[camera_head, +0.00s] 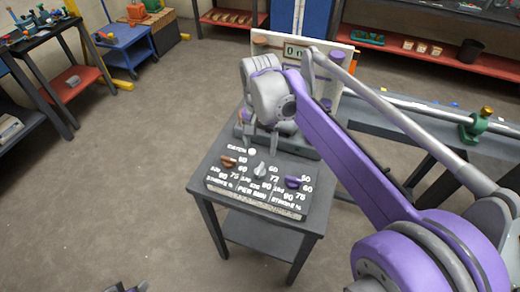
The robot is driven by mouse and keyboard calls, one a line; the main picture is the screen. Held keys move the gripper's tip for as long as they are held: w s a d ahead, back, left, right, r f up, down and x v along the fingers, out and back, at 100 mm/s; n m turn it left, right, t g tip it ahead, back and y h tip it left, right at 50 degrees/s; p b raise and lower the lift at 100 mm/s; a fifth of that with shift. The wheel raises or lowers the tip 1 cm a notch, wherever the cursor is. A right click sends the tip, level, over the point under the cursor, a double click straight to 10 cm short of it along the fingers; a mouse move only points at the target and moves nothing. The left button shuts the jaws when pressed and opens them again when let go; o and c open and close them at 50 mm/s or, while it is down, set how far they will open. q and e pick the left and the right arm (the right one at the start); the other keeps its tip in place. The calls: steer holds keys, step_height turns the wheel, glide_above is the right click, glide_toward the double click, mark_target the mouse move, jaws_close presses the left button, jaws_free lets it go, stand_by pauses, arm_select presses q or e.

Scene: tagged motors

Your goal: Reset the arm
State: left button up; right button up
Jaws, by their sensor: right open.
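My right arm, purple and grey, reaches in from the lower right. Its gripper (268,138) is open and points down above the back part of a small dark table (212,182). No object shows between its fingers. A sloped dark panel (250,204) on the table's front has several printed numbers and three knobs: an orange-brown one (228,162), a pale grey one (260,169) and a purple one (293,183). The gripper is behind the knobs and appears apart from them.
Behind the gripper stands a pale board with a display (296,53), partly hidden by my arm. A grey bench (400,128) is at right. Shelves (435,57) line the back. A workbench (42,43) is at left. The floor left of the table is clear.

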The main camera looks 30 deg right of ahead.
steer(key=shift+s, duration=0.1)
stand_by(0.4)
steer(key=s+a+f+n+t, duration=0.2)
steer(key=s+a+f+n, duration=0.1)
steer(key=s+f+n, duration=0.2)
steer(key=s+a+f+n+t, duration=0.3)
steer(key=s+a+f+n, duration=0.1)
steer(key=s, duration=0.6)
steer(key=shift+s+f+n+p, duration=0.25)
steer(key=shift+f+n+p, duration=0.2)
steer(key=shift+f, duration=0.25)
stand_by(0.6)
